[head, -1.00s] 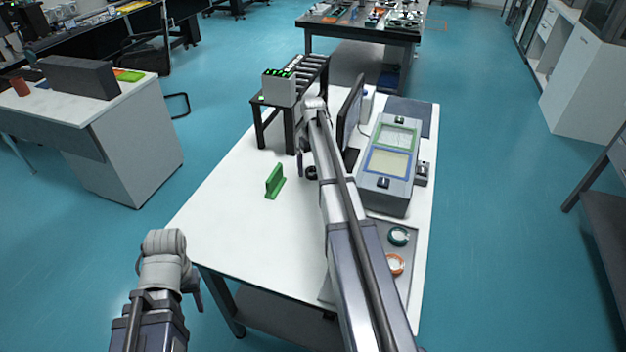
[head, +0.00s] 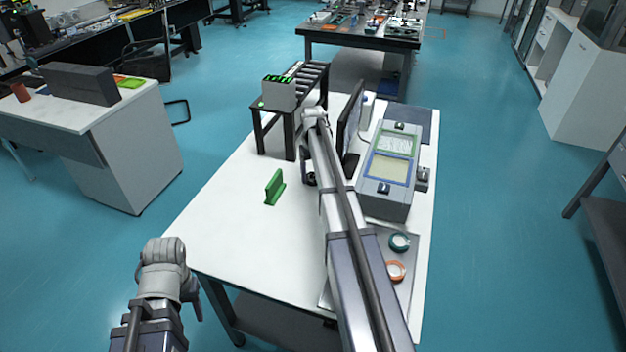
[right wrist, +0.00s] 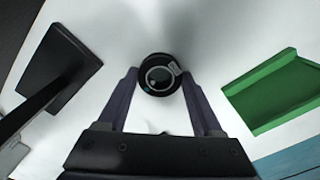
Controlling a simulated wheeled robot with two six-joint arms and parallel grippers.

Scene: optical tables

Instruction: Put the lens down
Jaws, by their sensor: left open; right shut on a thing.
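The lens (right wrist: 159,75) is a small round piece in a black mount, seen from above in the right wrist view. My right gripper (right wrist: 160,88) is shut on it, one finger on each side. In the head view the gripper (head: 305,172) is largely hidden behind my right arm, over the white table's middle, and part of the dark lens (head: 309,180) shows there. I cannot tell whether the lens touches the table. My left gripper (head: 192,298) is off the table's near left corner, open, with its fingers partly hidden.
A green bracket (head: 274,187) stands left of the lens. A dark monitor (head: 353,125) and a grey box with framed panels (head: 385,205) stand to the right. A tray (head: 405,300) holds teal (head: 399,241) and orange (head: 396,270) rings. The white table (head: 225,220) is clear at front left.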

